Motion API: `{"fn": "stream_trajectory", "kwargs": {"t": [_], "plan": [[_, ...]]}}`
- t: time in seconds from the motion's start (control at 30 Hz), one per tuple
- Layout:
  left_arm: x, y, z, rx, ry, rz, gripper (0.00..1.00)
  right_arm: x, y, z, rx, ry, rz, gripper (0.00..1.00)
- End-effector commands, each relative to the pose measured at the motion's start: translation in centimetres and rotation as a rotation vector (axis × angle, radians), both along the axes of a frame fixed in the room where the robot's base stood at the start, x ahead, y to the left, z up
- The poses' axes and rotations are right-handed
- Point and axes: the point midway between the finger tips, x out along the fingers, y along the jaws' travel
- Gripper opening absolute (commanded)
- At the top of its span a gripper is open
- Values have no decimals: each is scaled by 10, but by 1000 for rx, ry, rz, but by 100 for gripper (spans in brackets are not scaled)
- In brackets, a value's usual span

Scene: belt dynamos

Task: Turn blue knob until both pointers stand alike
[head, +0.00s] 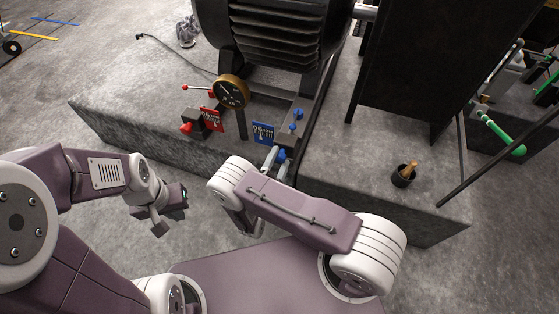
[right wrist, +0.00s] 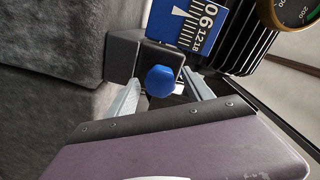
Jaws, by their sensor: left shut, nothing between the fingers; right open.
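The blue knob (right wrist: 160,81) sits on a dark box below the blue scale plate (right wrist: 196,22) in the right wrist view. In the head view the knob (head: 282,154) is partly hidden by my right gripper (head: 274,162). That gripper is open, one finger on each side of the knob; contact is not clear. A round brass-rimmed gauge (head: 231,91) with light pointer marks stands above the plates; its pointers are too small to compare. The blue plate also shows in the head view (head: 264,132). My left gripper (head: 159,224) is shut and empty, away from the stone plinth.
A red plate (head: 211,119) and red knob (head: 186,127) are left of the blue plate. A red-handled lever (head: 198,88) and small blue valves (head: 297,114) are close by. A dark ribbed machine (head: 275,35) rises behind. A cup with a wooden handle (head: 403,176) stands at right.

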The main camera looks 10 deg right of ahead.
Motion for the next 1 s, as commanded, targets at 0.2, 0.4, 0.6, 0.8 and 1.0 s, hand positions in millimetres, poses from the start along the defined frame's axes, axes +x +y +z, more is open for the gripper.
{"fn": "stream_trajectory", "kwargs": {"t": [0.2, 0.4, 0.6, 0.8, 1.0], "plan": [[0, 0, -2, 0, 0, 0, 0, 6, -4, 1, 0, 0, 0, 60], [0, 0, -2, 0, 0, 0, 0, 5, -4, 1, 0, 0, 0, 35], [0, 0, -2, 0, 0, 0, 0, 5, -4, 1, 1, -1, 0, 0], [0, 0, 0, 0, 0, 0, 0, 5, -4, 1, 23, -16, 0, 0], [0, 0, 3, 0, 0, 0, 0, 5, -4, 1, 109, -73, 0, 0]]}}
